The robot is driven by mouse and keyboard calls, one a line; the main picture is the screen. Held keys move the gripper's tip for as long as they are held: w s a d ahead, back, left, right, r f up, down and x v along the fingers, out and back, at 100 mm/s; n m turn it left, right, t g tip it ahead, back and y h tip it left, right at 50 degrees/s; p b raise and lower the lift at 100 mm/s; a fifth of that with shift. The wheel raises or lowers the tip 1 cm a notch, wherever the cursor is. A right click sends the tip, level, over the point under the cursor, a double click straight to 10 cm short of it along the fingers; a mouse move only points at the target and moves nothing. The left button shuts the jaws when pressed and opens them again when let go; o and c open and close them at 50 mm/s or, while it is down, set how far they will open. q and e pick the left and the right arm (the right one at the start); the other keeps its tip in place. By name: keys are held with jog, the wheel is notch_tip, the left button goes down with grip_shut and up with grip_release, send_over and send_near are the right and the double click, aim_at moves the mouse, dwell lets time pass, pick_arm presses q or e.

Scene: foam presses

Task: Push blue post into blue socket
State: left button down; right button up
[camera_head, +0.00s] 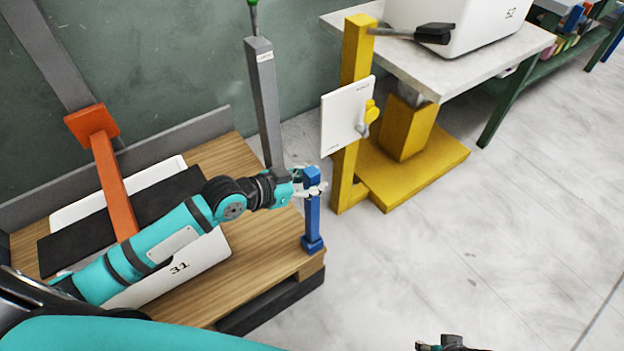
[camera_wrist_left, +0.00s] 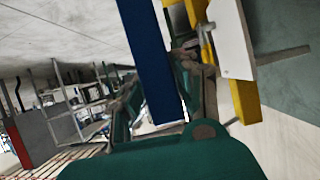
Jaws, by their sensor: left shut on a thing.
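The blue post (camera_head: 312,214) stands upright at the near right corner of the wooden platform. Its lower end meets the wider blue socket (camera_head: 313,244); how deep it sits in it I cannot tell. My left gripper (camera_head: 312,186) is shut on the post near its top, coming from the left. In the left wrist view the post (camera_wrist_left: 152,60) runs as a dark blue bar between the fingers, and the socket does not show. My right gripper (camera_head: 449,344) only peeks in at the bottom edge, away from the post; its opening is unclear.
The wooden platform (camera_head: 262,258) carries a white case marked 31 and an orange post (camera_head: 112,185). A grey post (camera_head: 263,100) rises behind my left gripper. A yellow stand (camera_head: 357,55) with a white panel is close behind right. The floor at right is clear.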

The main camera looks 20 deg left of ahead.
pick_arm(q)
jog(key=shift+r, duration=0.1)
jog(key=shift+p, duration=0.3)
pick_arm(e)
jog(key=shift+s+x, duration=0.1)
jog(key=shift+x, duration=0.55)
jog(key=shift+s+x, duration=0.15)
jog(key=shift+x, duration=0.55)
jog(key=shift+s, duration=0.2)
pick_arm(q)
jog(key=shift+p, duration=0.3)
pick_arm(e)
jog(key=shift+s+f, duration=0.1)
jog(key=shift+f, duration=0.6)
jog(key=shift+s+f, duration=0.15)
jog(key=shift+f, duration=0.6)
pick_arm(q)
jog(key=shift+p, duration=0.3)
pick_arm(e)
jog(key=shift+s+f, duration=0.2)
jog(key=shift+f, duration=0.55)
